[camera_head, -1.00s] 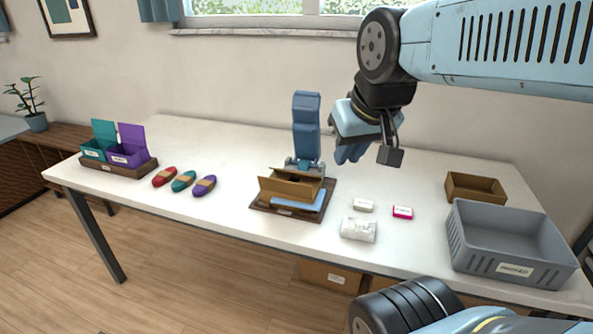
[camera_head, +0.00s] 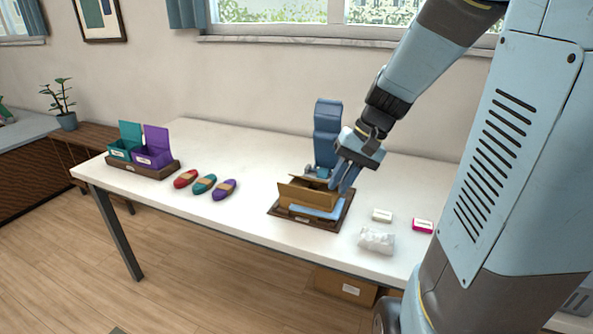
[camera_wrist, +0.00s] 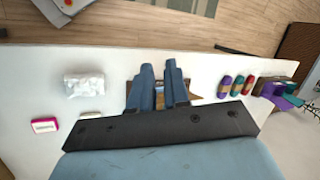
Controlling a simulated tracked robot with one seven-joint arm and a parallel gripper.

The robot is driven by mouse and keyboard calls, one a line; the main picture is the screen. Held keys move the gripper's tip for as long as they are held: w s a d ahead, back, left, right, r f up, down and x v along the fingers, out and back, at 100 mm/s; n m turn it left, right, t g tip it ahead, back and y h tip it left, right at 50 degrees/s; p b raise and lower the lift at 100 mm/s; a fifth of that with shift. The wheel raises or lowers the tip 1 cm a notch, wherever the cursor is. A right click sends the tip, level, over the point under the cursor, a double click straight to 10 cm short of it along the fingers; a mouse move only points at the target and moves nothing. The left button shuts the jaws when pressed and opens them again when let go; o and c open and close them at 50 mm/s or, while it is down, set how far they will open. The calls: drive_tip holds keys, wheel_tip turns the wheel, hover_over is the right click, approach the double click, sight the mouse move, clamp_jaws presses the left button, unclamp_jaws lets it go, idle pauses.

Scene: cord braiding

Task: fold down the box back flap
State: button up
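The small brown cardboard box (camera_head: 308,193) sits on a dark wooden tray (camera_head: 284,213) near the table's front edge. The back flap is hard to make out, and my gripper covers part of that side. My gripper (camera_head: 343,184) is low at the box's right rear, fingers pointing down, very close to it; I cannot tell whether they touch. In the wrist view my gripper's blue fingers (camera_wrist: 159,66) stand a little apart, with no object clearly held between them. Brown box parts (camera_wrist: 192,89) show beside them, mostly hidden.
A blue upright device (camera_head: 327,130) stands right behind the box. A light blue piece (camera_head: 318,212) lies at the tray's front. A white packet (camera_head: 377,240), a cream block (camera_head: 382,215) and a pink box (camera_head: 422,226) lie to the right. Three cord bundles (camera_head: 205,184) lie left.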

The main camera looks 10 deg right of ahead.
drive_tip(key=w+d+f+m+t+y, duration=1)
drive_tip(key=w+d+f+m, duration=0.1)
drive_tip(key=w+d+f, duration=0.55)
drive_tip(key=x, duration=1.3)
drive_tip(key=shift+a+f, duration=0.35)
drive_tip(key=shift+c, duration=0.5)
clamp_jaws()
